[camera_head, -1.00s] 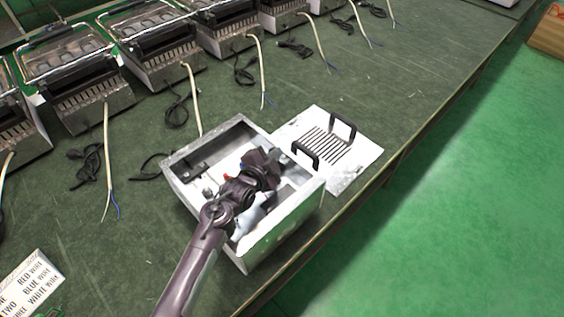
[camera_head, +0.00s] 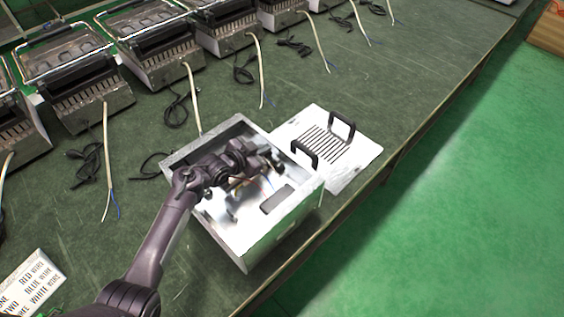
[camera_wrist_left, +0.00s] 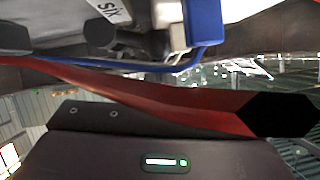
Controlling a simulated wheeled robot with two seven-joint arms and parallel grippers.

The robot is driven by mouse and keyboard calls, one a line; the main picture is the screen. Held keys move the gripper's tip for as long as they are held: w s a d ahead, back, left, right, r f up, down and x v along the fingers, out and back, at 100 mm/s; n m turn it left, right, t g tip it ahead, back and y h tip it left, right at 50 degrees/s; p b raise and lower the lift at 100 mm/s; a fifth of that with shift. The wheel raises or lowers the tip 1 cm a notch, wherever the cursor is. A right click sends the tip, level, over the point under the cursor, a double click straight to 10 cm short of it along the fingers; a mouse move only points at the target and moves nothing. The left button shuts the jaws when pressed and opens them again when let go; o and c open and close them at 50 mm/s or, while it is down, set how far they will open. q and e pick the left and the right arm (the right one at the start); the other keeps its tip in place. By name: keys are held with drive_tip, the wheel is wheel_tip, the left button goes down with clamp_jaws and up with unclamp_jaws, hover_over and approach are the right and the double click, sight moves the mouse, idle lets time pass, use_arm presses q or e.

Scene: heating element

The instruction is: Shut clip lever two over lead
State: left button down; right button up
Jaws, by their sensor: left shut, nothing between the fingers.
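My left gripper (camera_head: 262,164) is inside the open metal box (camera_head: 240,252), low over its far right part. It is shut with nothing held. In the left wrist view a blue wire (camera_wrist_left: 208,52) bends beside a blue and white part (camera_wrist_left: 180,28). A white label reading SIX (camera_wrist_left: 108,8) is at the top. A long red piece with a black end (camera_wrist_left: 200,105) crosses close to the camera; I cannot tell what it is. Clip lever two and its lead cannot be made out in either view. My right gripper is not in view.
A slotted plate with two black handles (camera_head: 358,158) lies beside the box. A white card with wire colour names (camera_head: 32,282) lies at lower left. Several grills (camera_head: 75,85) with loose cables line the back. The bench's right edge is close to the box.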

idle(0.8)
use_arm(q)
drive_tip(key=r+p, duration=0.2)
drive_tip(key=r, duration=0.1)
drive_tip(key=r+p, duration=0.2)
drive_tip(key=shift+w+d, duration=0.25)
drive_tip(key=shift+d, duration=0.1)
drive_tip(key=b+v, duration=0.2)
drive_tip(key=v, duration=1.7)
drive_tip(key=shift+s+a+f+b, duration=0.25)
drive_tip(key=shift+s+a+b, duration=0.1)
